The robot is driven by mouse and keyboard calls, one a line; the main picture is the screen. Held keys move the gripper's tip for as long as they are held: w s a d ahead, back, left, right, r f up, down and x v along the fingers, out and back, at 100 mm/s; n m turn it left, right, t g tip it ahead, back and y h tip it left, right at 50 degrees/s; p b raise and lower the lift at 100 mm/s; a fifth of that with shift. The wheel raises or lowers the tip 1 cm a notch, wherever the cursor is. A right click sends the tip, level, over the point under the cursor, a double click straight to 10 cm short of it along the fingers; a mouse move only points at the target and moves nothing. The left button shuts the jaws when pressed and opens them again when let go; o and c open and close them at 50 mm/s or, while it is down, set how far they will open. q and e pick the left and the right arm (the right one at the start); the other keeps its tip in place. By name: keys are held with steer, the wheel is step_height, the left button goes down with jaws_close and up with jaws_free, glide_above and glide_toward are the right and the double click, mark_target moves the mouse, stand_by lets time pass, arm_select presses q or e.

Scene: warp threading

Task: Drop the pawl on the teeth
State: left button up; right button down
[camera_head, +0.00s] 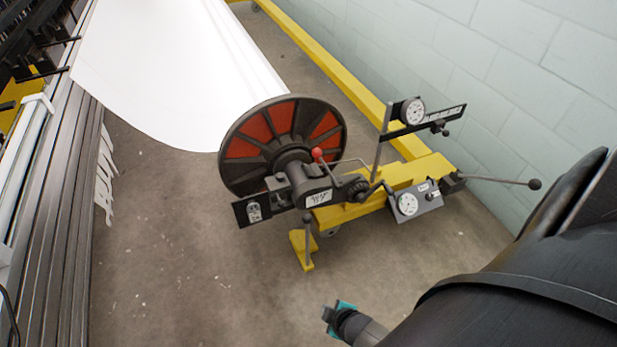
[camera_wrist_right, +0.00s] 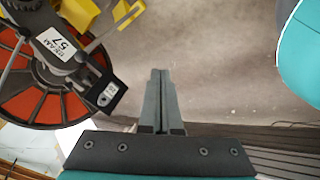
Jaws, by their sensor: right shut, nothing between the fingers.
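The beam stand carries a dark toothed wheel (camera_head: 353,187) beside the hub. A short lever with a red knob (camera_head: 317,153) stands up from the black housing (camera_head: 312,185) next to it. Which small part is the pawl, and whether it touches the teeth, is too small to tell. My right gripper (camera_head: 329,314) is below and in front of the stand, well apart from it. In the right wrist view its two fingers (camera_wrist_right: 160,75) are closed together with nothing between them. The housing with its "BEAM 57" label (camera_wrist_right: 57,43) is at the upper left there. My left gripper is not in view.
A large flanged beam (camera_head: 283,130) with red panels holds a white sheet (camera_head: 180,70). Dial gauges (camera_head: 412,111) (camera_head: 407,204) and a long ball-ended handle (camera_head: 505,182) stick out on the right. A yellow frame (camera_head: 345,78) runs along the wall. The floor (camera_head: 200,270) in front is clear.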

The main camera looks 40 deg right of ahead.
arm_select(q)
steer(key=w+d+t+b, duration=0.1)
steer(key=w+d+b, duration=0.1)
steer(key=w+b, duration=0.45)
arm_select(e)
steer(key=w+d+n+t+h, duration=0.1)
steer(key=w+d+n+t, duration=0.3)
steer(key=w, duration=0.8)
arm_select(q)
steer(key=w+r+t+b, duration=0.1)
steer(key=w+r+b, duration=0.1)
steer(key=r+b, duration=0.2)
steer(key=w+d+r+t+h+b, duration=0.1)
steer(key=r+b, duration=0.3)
steer(key=b, duration=0.6)
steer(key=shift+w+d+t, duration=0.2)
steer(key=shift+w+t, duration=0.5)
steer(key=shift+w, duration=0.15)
arm_select(e)
steer(key=w+d+r+n+t+h, duration=0.3)
steer(key=w+d+r+n+t, duration=0.4)
steer(key=w+r, duration=0.5)
steer(key=d, duration=0.2)
steer(key=shift+w+d+r+n, duration=0.35)
steer(key=shift+w+d+n, duration=0.05)
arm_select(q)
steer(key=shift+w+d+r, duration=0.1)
arm_select(e)
steer(key=shift+w, duration=0.1)
